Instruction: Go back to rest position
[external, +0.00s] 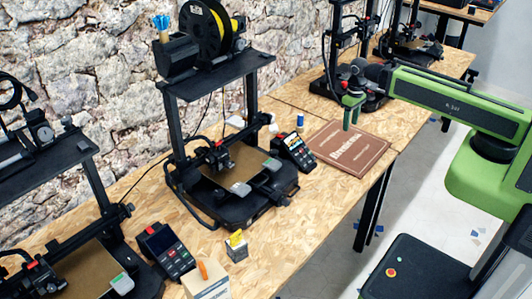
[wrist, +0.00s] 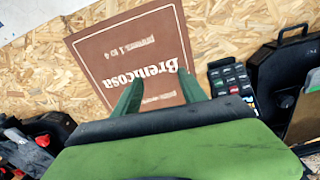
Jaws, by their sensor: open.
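My gripper (external: 352,108) is at the end of my green arm, over the brown board with white lettering (external: 343,165) on the wooden table. Its two green fingers point down and hold nothing. In the wrist view my gripper (wrist: 158,92) shows its fingers apart, with the brown board (wrist: 130,50) below and between them. The board lies flat near the table's front edge. I cannot tell the exact height of the fingertips above it.
A 3D printer (external: 235,170) stands left of the board, with a control box (external: 293,152) between them. Another printer (external: 350,85) is behind my gripper. A small blue bottle (external: 300,122) stands behind the board. The floor (external: 405,210) beyond the table's front edge is mostly clear.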

